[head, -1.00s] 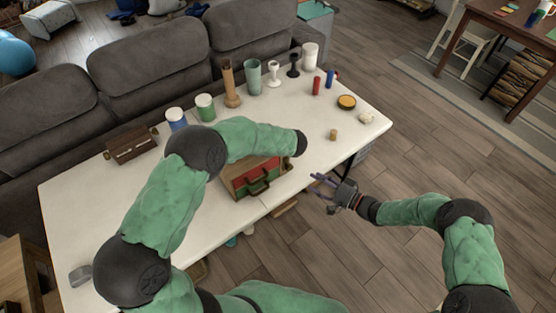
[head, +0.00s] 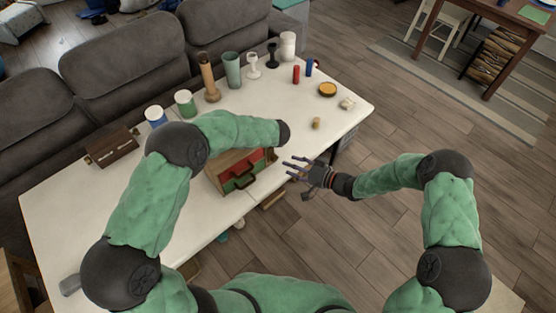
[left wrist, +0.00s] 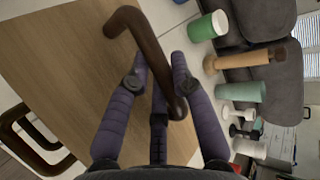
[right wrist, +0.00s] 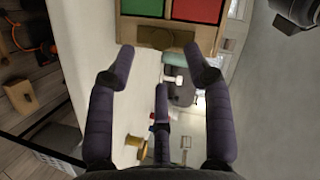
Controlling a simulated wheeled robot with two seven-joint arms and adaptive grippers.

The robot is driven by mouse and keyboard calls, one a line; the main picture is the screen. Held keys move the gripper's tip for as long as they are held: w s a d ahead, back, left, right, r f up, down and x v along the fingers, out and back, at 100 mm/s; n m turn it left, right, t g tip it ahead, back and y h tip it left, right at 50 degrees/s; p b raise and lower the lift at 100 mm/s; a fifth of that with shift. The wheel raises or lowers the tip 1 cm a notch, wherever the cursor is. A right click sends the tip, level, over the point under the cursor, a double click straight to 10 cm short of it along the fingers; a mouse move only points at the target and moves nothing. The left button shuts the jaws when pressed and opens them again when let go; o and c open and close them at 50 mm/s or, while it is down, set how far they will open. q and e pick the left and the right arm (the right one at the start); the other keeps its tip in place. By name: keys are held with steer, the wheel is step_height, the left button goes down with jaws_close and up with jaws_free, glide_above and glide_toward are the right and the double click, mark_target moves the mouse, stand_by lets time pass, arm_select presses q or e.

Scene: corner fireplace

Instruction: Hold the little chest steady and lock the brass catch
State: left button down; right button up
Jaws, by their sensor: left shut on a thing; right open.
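The little chest (head: 228,181) is a wooden box with red and green front panels, standing near the table's front edge. A dark handle (head: 243,180) sits on its front. My left gripper (left wrist: 160,72) is shut on the brown top handle (left wrist: 150,45), above the chest's wooden top; in the head view my left arm hides this grip. My right gripper (head: 294,168) is open and empty just right of the chest, its fingers toward it. In the right wrist view (right wrist: 158,65) a brass-coloured piece, seemingly the catch (right wrist: 160,38), lies beyond the fingertips, apart from them.
A brown case (head: 110,147) lies at the table's left. Cups, vases and goblets line the back edge.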

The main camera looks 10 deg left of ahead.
mark_target(276, 159)
steer(key=x, duration=0.6)
steer(key=shift+w+a+f, duration=0.1)
steer(key=shift+a, duration=0.2)
